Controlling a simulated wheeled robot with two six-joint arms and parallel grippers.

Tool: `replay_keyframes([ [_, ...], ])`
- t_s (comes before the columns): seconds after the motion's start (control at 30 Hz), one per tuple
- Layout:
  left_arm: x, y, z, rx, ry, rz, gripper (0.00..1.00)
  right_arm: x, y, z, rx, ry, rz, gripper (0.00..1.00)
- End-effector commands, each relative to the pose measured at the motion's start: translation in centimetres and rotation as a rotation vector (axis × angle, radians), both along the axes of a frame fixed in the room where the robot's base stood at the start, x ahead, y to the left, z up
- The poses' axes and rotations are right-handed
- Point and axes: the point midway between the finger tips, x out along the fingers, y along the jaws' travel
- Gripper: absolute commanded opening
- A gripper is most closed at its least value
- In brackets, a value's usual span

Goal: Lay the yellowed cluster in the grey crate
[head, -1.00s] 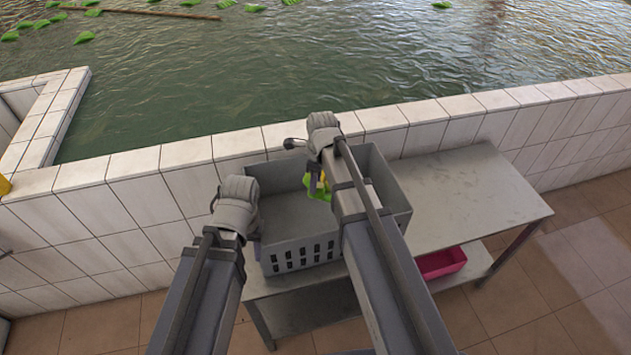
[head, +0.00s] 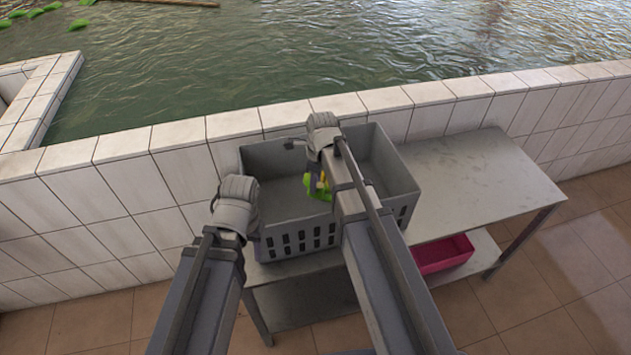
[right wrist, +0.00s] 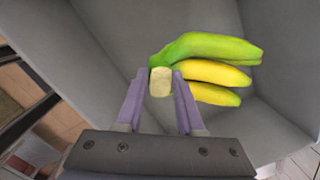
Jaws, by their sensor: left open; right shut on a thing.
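The grey crate (head: 285,239) stands on the table against the tiled wall. My right gripper (right wrist: 160,84) is shut on the pale cut stem of the banana cluster (right wrist: 212,72). In the right wrist view the cluster has a green finger on top and yellow ones below, with the crate's grey inside around and behind it. In the head view the cluster (head: 317,188) shows partly beside my right arm, over the crate. Whether it touches the crate floor I cannot tell. My left gripper (head: 240,232) is at the crate's left front corner, its fingers mostly hidden by the arm.
The grey table (head: 480,185) has bare room right of the crate. A pink bin (head: 444,255) sits on its lower shelf. A tiled pool wall (head: 130,185) runs behind, with water and floating green leaves beyond.

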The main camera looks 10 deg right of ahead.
Motion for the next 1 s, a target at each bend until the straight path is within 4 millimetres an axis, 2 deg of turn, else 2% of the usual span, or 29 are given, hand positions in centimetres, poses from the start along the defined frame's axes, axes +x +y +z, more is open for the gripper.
replay_keyframes([
  [0.03, 0.0, 0.0, -1.0, 0.000, 0.000, 0.000, 0.50, 0.0, 0.0, -1.0, -0.001, -0.002, 0.000, 0.00],
  [0.6, 0.0, 0.0, -6.3, 0.000, 0.000, 0.000, 0.50, 0.0, 0.0, -6.3, -0.001, -0.002, 0.000, 0.00],
  [0.8, 0.0, 0.0, -7.2, 0.000, 0.000, 0.000, 0.50, 0.0, 0.0, -7.2, -0.001, -0.002, 0.000, 0.00],
  [1.0, 0.0, 0.0, -7.2, 0.000, 0.000, 0.000, 0.50, 0.0, 0.0, -7.2, -0.001, -0.002, 0.000, 0.00],
])
